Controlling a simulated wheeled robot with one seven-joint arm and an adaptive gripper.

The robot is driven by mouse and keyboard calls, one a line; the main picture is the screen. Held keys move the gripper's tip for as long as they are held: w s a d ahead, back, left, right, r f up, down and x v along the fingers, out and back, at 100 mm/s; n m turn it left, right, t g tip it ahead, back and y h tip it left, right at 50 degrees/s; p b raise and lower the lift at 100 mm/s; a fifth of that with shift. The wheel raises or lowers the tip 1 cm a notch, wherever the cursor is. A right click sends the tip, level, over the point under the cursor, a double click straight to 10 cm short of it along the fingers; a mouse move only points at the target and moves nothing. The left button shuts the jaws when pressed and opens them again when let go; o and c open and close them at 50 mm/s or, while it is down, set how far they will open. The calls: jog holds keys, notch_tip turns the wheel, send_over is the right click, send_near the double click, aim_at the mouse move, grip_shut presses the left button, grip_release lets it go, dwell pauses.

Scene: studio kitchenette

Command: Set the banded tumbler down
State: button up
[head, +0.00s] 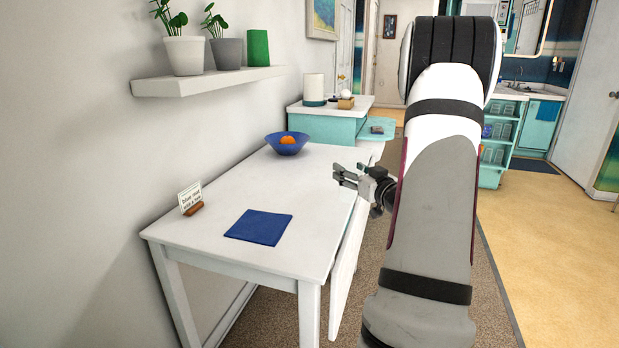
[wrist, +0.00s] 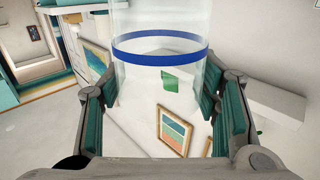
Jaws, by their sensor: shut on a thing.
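The banded tumbler (wrist: 160,59) is clear glass with a blue ring, and it shows in the wrist view between the green finger pads. My gripper (wrist: 163,95) is shut on its sides. In the head view my gripper (head: 343,177) is raised by the right edge of the white table (head: 315,190), pointing left. The clear glass is hard to make out there. A blue square mat (head: 259,227) lies bare on the near part of the table.
A small sign (head: 190,197) on a wooden foot stands left of the mat. A blue bowl (head: 287,146) with orange fruit stands at the table's far end. The middle of the table is clear. A wall shelf (head: 205,82) with potted plants is above left.

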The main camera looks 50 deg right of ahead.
aim_at(347, 191)
jog(key=shift+w+d+f+b, duration=0.45)
jog(key=shift+w+f+b, duration=0.3)
jog(key=shift+w, duration=1.4)
jog(key=shift+w+d+f+b, duration=0.45)
jog(key=shift+w+f, duration=0.35)
jog(key=shift+w, duration=1.35)
jog(key=shift+w+d+f+b, duration=0.4)
jog(key=shift+w+f+b, duration=0.35)
jog(key=shift+w, duration=1.4)
jog(key=shift+f, duration=0.15)
jog(key=o, duration=1.3)
jog(key=shift+f, duration=0.1)
jog(key=shift+r, duration=0.25)
jog(key=p+v, duration=0.2)
jog(key=v, duration=1)
